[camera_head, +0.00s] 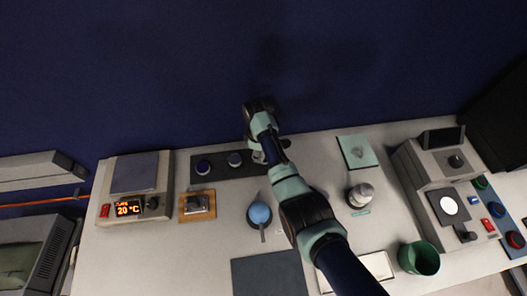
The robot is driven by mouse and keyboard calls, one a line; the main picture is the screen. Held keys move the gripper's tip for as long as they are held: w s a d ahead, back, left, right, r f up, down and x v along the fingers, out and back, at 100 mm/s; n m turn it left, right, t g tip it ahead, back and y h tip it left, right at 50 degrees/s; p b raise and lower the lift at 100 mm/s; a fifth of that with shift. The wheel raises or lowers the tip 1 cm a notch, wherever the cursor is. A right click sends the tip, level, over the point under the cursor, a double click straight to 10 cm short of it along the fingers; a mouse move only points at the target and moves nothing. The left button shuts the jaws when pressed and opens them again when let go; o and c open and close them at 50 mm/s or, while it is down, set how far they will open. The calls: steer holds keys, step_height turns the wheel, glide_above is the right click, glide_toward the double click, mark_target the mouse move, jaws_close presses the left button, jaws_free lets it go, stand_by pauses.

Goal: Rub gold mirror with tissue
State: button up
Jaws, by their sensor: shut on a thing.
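My gripper (261,150) is at the back of the table, pointing down over the right end of a dark rack. It is shut on a small pale object (259,157), mostly hidden by the gripper and wrist; I cannot tell what it is or whether it touches the rack. A gold-orange plate (185,214) with a small metallic piece (197,203) on it lies at the left, apart from my gripper. It is the only gold-coloured thing, but I cannot tell if it is the mirror. I cannot make out a tissue for certain.
The dark rack (218,171) holds blue-topped items. A hotplate (137,186) stands left, a blue round-topped item (260,213) in the middle. A green square (357,151), a metallic vessel (360,194), a green cup (419,257) and a grey instrument (430,190) are right.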

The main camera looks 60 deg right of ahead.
step_height(320, 180, up, 7)
steer(key=p, duration=0.6)
steer(key=shift+d+r, duration=0.1)
steer(key=shift+r, duration=0.1)
steer(key=shift+w, duration=0.1)
